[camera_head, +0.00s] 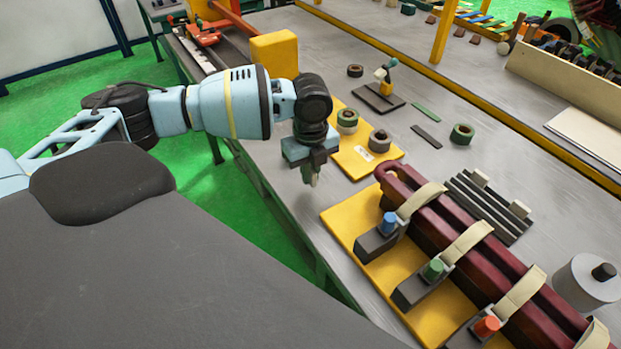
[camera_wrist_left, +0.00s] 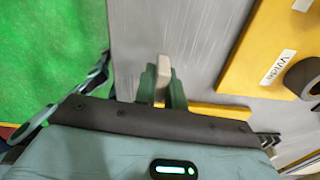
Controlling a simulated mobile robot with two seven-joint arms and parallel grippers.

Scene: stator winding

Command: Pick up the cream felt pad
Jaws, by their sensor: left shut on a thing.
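My left gripper (camera_head: 312,176) hangs over the left part of the grey table, beside a small yellow board, with its fingers pointing down. In the left wrist view, my left gripper (camera_wrist_left: 162,90) is shut on a small cream felt pad (camera_wrist_left: 163,72), which sits between the two green fingers. The pad's far end sticks out past the fingertips. In the head view the held pad is too small to make out clearly. My right gripper is in neither view.
The small yellow board (camera_head: 362,158) carries rolls. A larger yellow board (camera_head: 340,222) bears dark red bars (camera_head: 455,222) with cream straps and clamps with coloured knobs. Grey strips (camera_head: 478,205) with cream blocks lie behind. A yellow block (camera_head: 274,52) stands at the table's left edge.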

